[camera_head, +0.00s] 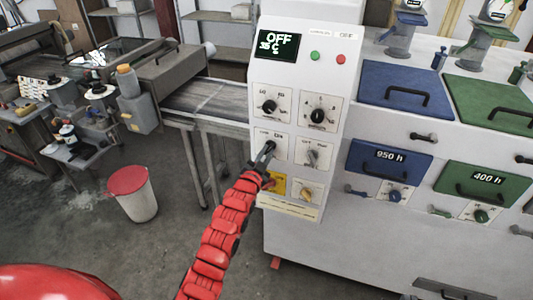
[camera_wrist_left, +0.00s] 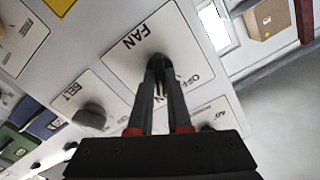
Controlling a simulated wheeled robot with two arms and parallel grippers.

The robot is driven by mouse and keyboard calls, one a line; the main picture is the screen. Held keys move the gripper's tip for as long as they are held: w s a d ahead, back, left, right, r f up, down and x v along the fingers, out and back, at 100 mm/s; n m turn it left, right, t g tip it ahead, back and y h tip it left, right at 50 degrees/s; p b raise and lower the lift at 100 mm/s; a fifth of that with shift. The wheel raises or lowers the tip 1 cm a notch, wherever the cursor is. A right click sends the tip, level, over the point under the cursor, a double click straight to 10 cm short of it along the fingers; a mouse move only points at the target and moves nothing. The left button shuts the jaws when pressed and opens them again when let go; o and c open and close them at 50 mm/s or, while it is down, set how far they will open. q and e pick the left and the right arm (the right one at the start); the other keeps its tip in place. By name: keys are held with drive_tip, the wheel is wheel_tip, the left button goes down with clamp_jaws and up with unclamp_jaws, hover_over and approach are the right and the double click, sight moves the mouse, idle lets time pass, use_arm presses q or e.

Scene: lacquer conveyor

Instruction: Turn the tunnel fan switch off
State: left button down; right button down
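The fan switch (camera_wrist_left: 158,64) is a dark knob on a white plate marked FAN and OFF. In the head view that plate (camera_head: 262,138) is the left one in the middle row of the control panel (camera_head: 262,72). My left gripper (camera_head: 266,155) reaches up to it from below. In the left wrist view the gripper (camera_wrist_left: 159,72) has its two fingers close together with the dark knob between their tips. The fingers hide much of the knob and part of the lettering, so its exact setting is hard to read. My right gripper is not in view.
The BELT knob (camera_wrist_left: 90,116) is beside the fan plate. The panel has a display (camera_head: 278,47) reading OFF and 35 C, and green and red buttons (camera_head: 340,59). Other knobs (camera_head: 318,115) sit above and below. A conveyor (camera_head: 210,97) and a red-lidded bin (camera_head: 132,193) stand left.

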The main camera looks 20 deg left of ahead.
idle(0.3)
use_arm(q)
drive_tip(key=shift+f+n+b, duration=0.2)
drive_tip(key=shift+n+b, duration=0.6)
drive_tip(key=shift+b, duration=0.35)
drive_tip(key=n+b, duration=0.6)
drive_tip(key=n, duration=0.1)
drive_tip(key=shift+a+n, duration=0.1)
drive_tip(key=shift+n, duration=0.3)
drive_tip(key=n+b, duration=0.1)
drive_tip(key=n, duration=0.1)
drive_tip(key=shift+r+n, duration=0.1)
drive_tip(key=shift+n, duration=0.2)
drive_tip(key=shift+n+b, duration=0.3)
drive_tip(key=shift+n, duration=0.7)
drive_tip(key=shift+r, duration=0.15)
